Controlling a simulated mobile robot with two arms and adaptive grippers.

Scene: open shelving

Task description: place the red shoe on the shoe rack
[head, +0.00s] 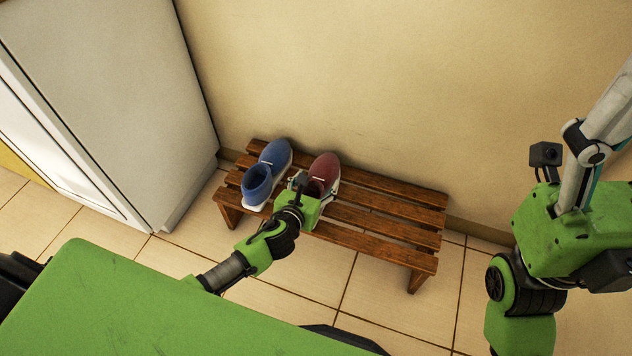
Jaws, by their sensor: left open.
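The wooden slatted shoe rack (390,213) stands low against the wall. The red shoe (323,170) sits on its left half, toe toward the wall. My left gripper (308,187) is open at the heel end of the red shoe, and its body hides that part of the shoe. I cannot tell whether the fingers touch it.
A white cabinet (110,90) stands left of the rack. The wall (400,90) is close behind it. The right half of the rack is bare. The tiled floor (340,275) in front of the rack is clear.

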